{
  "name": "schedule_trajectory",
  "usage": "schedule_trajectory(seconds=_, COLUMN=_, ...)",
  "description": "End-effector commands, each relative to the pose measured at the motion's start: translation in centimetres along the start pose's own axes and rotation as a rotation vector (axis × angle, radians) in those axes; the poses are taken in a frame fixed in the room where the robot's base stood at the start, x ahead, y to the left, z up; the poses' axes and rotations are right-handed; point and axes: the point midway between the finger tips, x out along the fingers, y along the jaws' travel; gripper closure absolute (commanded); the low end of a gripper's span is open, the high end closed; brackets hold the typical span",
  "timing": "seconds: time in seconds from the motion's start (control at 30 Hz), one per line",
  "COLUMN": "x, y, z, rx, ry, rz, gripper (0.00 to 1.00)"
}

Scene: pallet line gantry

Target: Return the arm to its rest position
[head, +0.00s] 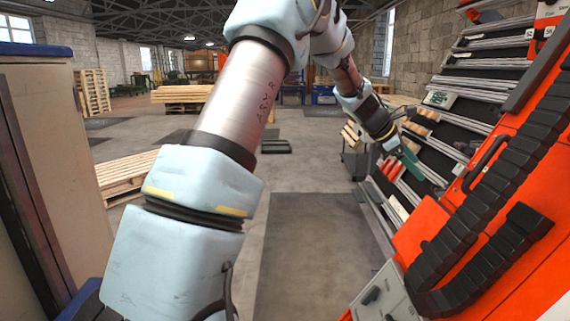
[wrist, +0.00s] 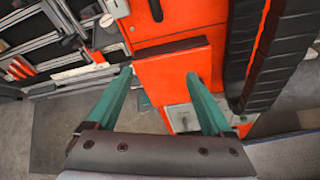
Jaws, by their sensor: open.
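My gripper (head: 412,160) is at the far end of my arm, on the right side of the head view, in front of the sloped racks. In the wrist view its two green fingers (wrist: 160,78) stand apart with nothing between them. Beyond the fingers is the front of an orange machine (wrist: 175,75); no contact with it shows. My arm is stretched forward and to the right across the middle of the head view.
The orange machine (head: 430,222) with a black cable chain (head: 490,180) stands close on the right. Sloped racks (head: 470,90) rise behind my gripper. A beige cabinet (head: 60,150) is close on the left, with wooden pallets (head: 122,175) beyond. The floor mat (head: 315,255) ahead is clear.

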Motion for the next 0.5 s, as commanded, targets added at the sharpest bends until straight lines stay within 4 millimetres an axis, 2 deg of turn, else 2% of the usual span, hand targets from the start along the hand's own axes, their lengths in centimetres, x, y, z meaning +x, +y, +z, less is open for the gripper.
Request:
schedule_trajectory(seconds=0.03, x=-1.8, y=-1.3, z=-3.3, rx=0.083, ry=0.072, rz=-0.005, gripper=0.15)
schedule_trajectory(seconds=0.2, x=-8.0, y=-6.7, z=-12.7, rx=0.4, ry=0.293, rz=-0.088, gripper=0.15)
schedule_trajectory(seconds=0.37, x=-14.1, y=-13.3, z=-20.2, rx=0.687, ry=0.451, rz=-0.233, gripper=0.15)
schedule_trajectory(seconds=0.5, x=-19.1, y=-20.0, z=-25.5, rx=0.93, ry=0.536, rz=-0.398, gripper=0.15)
